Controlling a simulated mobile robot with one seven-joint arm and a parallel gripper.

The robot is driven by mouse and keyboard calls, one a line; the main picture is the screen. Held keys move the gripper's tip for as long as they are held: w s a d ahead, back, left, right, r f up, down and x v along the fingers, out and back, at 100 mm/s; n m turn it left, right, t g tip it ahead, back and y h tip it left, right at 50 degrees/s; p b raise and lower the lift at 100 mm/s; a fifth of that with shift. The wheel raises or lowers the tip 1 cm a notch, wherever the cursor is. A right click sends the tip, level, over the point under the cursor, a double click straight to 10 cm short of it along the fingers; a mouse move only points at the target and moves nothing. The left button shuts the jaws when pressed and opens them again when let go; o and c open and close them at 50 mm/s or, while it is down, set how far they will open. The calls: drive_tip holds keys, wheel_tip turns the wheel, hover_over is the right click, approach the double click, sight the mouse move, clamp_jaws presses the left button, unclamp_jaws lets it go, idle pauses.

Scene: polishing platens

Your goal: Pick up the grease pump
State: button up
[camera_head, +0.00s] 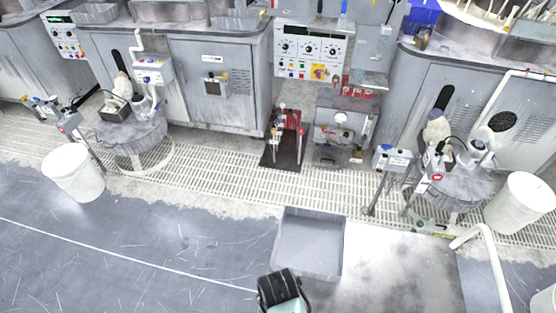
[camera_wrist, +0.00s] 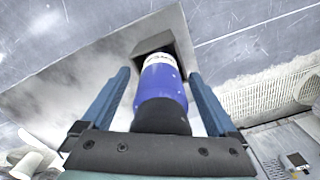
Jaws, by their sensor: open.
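In the wrist view a blue cylinder (camera_wrist: 163,85) with a white label band and a black near end lies between my fingers. It looks like the grease pump, but I cannot be sure. A dark grey angular part shows at its far end. My gripper (camera_wrist: 159,74) is open, with one blue-grey finger on each side of the cylinder and a visible gap on both sides. In the head view my gripper (camera_head: 281,289) is at the bottom centre, seen from behind. The cylinder does not show there, and my fingertips are hidden.
A shallow grey tray (camera_head: 310,262) is on the floor just beyond my gripper. A red device (camera_head: 288,122) stands on a black mat by the cabinets. White buckets (camera_head: 73,172) stand left and right. A white bent pipe (camera_head: 489,250) rises at the right. Open floor lies at left.

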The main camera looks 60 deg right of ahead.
drive_tip(key=shift+r, duration=0.1)
clamp_jaws()
idle(0.4)
